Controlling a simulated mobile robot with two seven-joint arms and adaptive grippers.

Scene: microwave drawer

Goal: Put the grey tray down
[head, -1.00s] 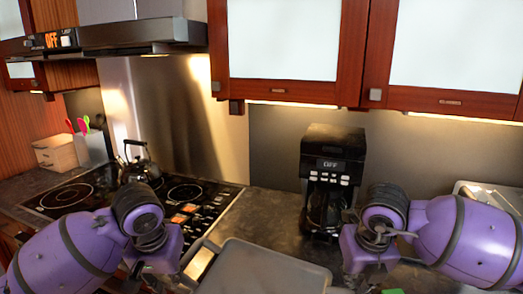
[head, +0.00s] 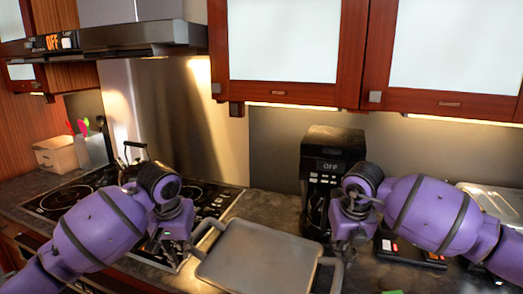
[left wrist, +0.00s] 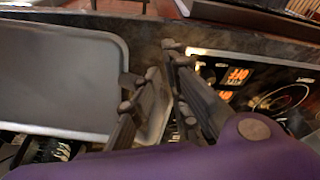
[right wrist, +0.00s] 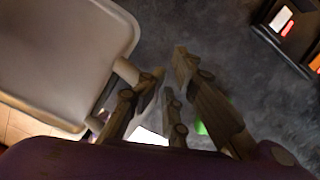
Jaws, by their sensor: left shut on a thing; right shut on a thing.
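The grey tray (head: 258,262) is a shallow rectangle with a handle at each end, in the lower middle of the head view over the counter in front of the coffee maker. My left gripper (head: 190,248) is shut on its left handle; the tray (left wrist: 62,85) and the fingers (left wrist: 155,88) show in the left wrist view. My right gripper (head: 340,256) is shut on its right handle; the tray corner (right wrist: 75,50) and the fingers (right wrist: 165,85) show in the right wrist view. I cannot tell whether the tray's underside touches the counter.
A black coffee maker (head: 327,170) stands behind the tray, close to my right arm. A black stove (head: 75,197) with a kettle (head: 133,160) is at the left. A dark device (head: 410,252) lies on the counter (head: 275,210) at the right.

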